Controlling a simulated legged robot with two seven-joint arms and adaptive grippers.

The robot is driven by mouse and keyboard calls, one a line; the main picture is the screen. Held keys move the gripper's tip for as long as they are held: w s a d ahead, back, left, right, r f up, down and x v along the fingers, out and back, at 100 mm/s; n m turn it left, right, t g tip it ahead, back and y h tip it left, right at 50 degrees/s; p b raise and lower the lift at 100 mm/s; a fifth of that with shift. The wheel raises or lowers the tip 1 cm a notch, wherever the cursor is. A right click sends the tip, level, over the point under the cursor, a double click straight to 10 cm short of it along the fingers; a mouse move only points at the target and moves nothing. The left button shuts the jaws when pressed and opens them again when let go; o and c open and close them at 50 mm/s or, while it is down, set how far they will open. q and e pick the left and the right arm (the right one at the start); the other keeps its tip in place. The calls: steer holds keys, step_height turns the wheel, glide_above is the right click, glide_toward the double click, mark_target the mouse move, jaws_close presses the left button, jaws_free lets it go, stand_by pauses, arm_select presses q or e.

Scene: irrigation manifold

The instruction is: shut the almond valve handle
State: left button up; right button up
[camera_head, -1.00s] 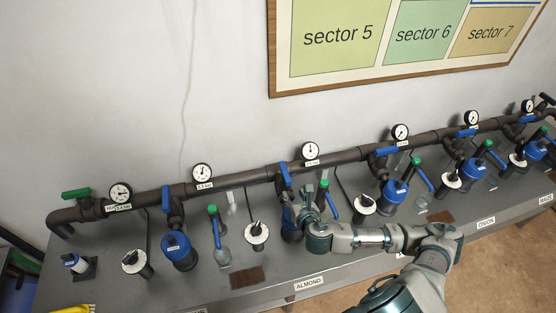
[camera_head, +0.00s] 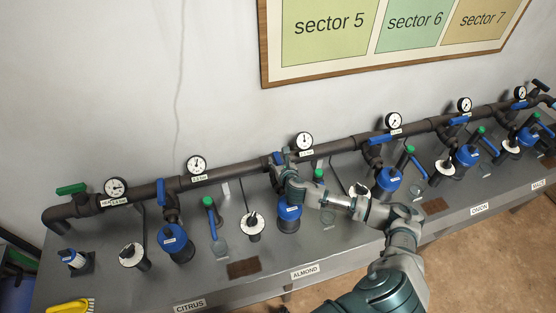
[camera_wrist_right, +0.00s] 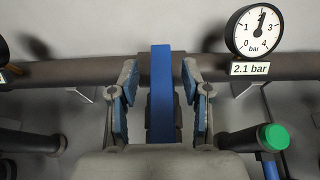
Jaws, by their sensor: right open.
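The almond valve handle (camera_wrist_right: 161,95) is a blue lever on the dark pipe. In the right wrist view it stands upright between the two fingers of my right gripper (camera_wrist_right: 160,98). The fingers are open, one on each side, with a visible gap to the lever. In the head view my right gripper (camera_head: 281,165) is at the pipe above the ALMOND label (camera_head: 305,271) and covers most of the handle. My left gripper is not in view.
A gauge (camera_wrist_right: 254,33) reading about 2.1 bar is right of the handle. A green-capped part (camera_wrist_right: 273,137) stands at the lower right. Below the gripper is a blue filter (camera_head: 289,210). Other valve stations line the pipe (camera_head: 232,179) on both sides.

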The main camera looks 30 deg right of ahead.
steer(key=shift+w+d+f, duration=0.15)
steer(key=shift+w+f, duration=0.1)
steer(key=shift+w, duration=0.2)
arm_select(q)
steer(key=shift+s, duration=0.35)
arm_select(e)
steer(key=shift+d, duration=0.1)
jaws_close()
